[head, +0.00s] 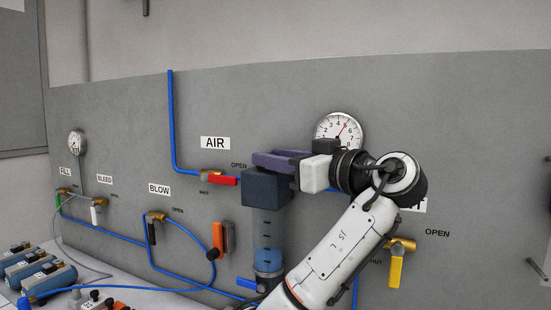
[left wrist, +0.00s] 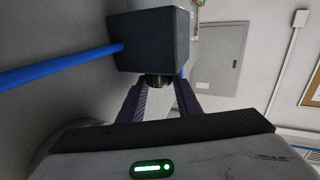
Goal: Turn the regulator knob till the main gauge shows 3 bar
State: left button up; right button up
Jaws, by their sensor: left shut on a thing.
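The main gauge (head: 338,126) is a round white dial on the grey panel. Its red needle points up and slightly right, between the 4 and the 5; its lower part is hidden behind my gripper. The regulator is a dark blue-grey block (head: 268,188) above a clear bowl; the block also shows in the left wrist view (left wrist: 150,40). My left gripper (head: 280,160) lies level at the block's top, its purple fingers shut on the black regulator knob (left wrist: 160,80). The head view hides the knob behind the fingers. My right gripper is not in view.
A red lever (head: 223,180) sits left of the regulator under the AIR label (head: 215,143). An orange lever (head: 218,238) is lower left, a yellow lever (head: 396,270) lower right. Blue pipes run along the panel. A smaller gauge (head: 77,142) is at far left.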

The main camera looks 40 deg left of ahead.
pick_arm(q)
jog(key=o, duration=1)
jog(key=shift+a+f, duration=0.1)
jog(key=shift+a, duration=0.05)
jog(key=shift+o, duration=0.2)
jog(key=d+b, duration=0.2)
jog(key=d, duration=0.8)
jog(key=shift+s+d, duration=0.2)
jog(key=shift+s, duration=0.2)
